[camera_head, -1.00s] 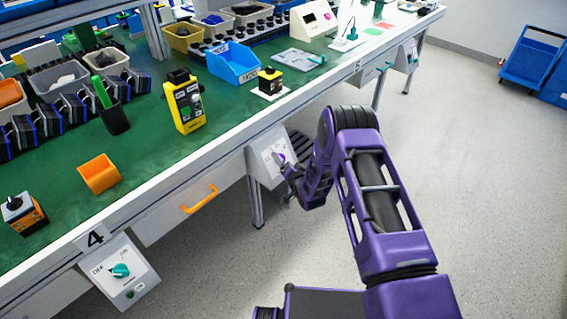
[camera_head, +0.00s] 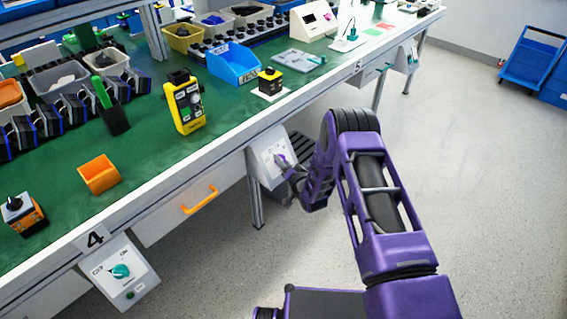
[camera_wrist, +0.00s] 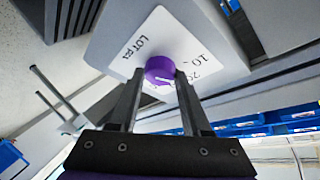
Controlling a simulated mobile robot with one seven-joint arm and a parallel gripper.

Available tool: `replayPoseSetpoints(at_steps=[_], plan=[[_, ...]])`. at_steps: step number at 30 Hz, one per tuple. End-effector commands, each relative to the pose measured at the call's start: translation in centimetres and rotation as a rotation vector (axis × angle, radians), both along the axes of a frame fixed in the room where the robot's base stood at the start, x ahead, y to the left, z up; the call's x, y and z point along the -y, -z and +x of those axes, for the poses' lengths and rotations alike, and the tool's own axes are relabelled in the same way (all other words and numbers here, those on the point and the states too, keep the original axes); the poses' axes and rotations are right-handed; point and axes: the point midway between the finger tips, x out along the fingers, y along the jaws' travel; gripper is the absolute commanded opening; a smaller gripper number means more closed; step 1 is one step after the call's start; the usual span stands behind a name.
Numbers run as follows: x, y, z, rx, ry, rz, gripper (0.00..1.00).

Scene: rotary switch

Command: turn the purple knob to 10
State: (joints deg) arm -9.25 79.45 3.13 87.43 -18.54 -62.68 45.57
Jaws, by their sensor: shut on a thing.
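The purple knob (camera_wrist: 160,70) sits on a white label plate (camera_wrist: 143,42) on a grey sloped box (camera_head: 262,172) under the table edge. In the wrist view, the fingertips of my gripper (camera_wrist: 158,77) stand on either side of the knob, shut on it. A pale mark shows on the knob's side facing the gripper. In the head view, my gripper (camera_head: 285,163) reaches the box from the right and covers part of the plate.
The green-topped workbench (camera_head: 150,160) runs above the box. A drawer with an orange handle (camera_head: 199,199) lies to the left, then another box with a teal knob (camera_head: 120,271). A table leg (camera_head: 256,205) stands close by.

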Motion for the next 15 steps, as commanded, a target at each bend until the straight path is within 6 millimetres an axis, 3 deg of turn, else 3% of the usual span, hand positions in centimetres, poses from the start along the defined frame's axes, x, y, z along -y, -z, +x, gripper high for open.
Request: replayPoseSetpoints(at_steps=[15], plan=[[0.45, 0.43, 0.11, 0.269, -0.19, -0.211, 0.0]])
